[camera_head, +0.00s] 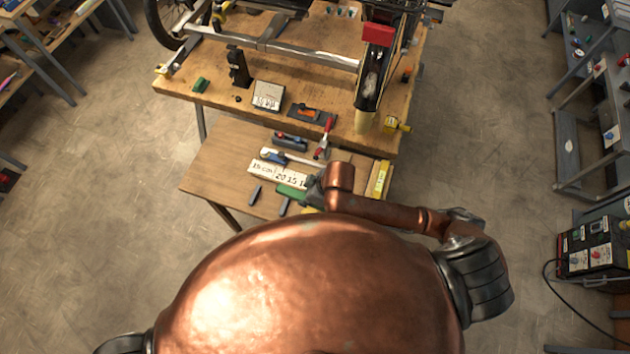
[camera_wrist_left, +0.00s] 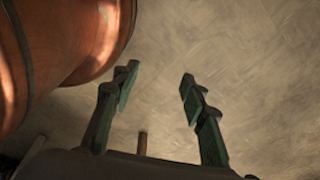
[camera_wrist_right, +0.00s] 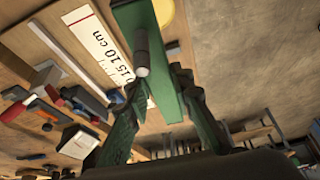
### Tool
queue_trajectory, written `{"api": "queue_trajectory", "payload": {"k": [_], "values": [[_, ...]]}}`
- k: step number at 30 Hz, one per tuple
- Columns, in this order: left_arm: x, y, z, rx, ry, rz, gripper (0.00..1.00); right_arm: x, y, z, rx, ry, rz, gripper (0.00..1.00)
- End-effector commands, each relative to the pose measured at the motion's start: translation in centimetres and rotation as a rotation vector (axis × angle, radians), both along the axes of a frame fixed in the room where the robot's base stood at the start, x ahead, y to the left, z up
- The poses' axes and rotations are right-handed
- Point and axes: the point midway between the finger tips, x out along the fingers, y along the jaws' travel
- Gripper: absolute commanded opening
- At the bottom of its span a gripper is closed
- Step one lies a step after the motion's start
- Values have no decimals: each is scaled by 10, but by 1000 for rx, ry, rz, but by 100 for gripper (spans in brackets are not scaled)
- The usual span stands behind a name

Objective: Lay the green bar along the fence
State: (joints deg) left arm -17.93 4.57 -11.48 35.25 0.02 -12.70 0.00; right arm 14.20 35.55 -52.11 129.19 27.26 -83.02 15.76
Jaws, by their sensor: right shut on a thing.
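The green bar (camera_wrist_right: 148,45) is held between the fingers of my right gripper (camera_wrist_right: 162,92) in the right wrist view. In the head view the green bar (camera_head: 290,192) shows as a short piece beside my right gripper (camera_head: 310,188), partly hidden by my arm, over the low front table (camera_head: 215,170). I cannot tell whether it touches the table. A pale strip with a yellow label (camera_head: 380,178) stands at that table's right edge; I cannot tell if it is the fence. My left gripper (camera_wrist_left: 155,88) is open and empty above the floor.
A white centimetre scale (camera_head: 277,174) lies on the low table, with a red-handled tool (camera_head: 325,138) and other tools behind it. The higher workbench (camera_head: 220,92) behind carries the trike frame (camera_head: 285,47).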

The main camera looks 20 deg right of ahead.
Motion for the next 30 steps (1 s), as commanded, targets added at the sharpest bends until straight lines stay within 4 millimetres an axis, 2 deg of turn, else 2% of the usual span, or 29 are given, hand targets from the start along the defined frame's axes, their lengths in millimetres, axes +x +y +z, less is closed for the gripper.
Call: {"api": "queue_trajectory", "payload": {"k": [3,5,9,12,17,21,25,30], "values": [[-11,3,6,2,12,2,40,-6,9,-7,-2,-2,60,0],[-7,3,7,3,9,1,40,-3,7,-11,-4,-3,71,0],[21,2,10,3,-24,-6,40,20,-9,-24,-6,-2,72,0],[34,1,13,0,-42,-9,40,40,-22,-33,-6,-2,70,0],[27,0,15,-1,-33,-7,40,71,-41,-50,-5,-2,70,0],[19,0,13,-1,-24,-5,40,87,-52,-78,-4,-1,71,0],[13,0,13,-1,-16,-2,40,99,-58,-93,-3,-2,71,0],[9,0,12,0,-11,-2,40,105,-62,-102,-3,-2,72,0]]}}
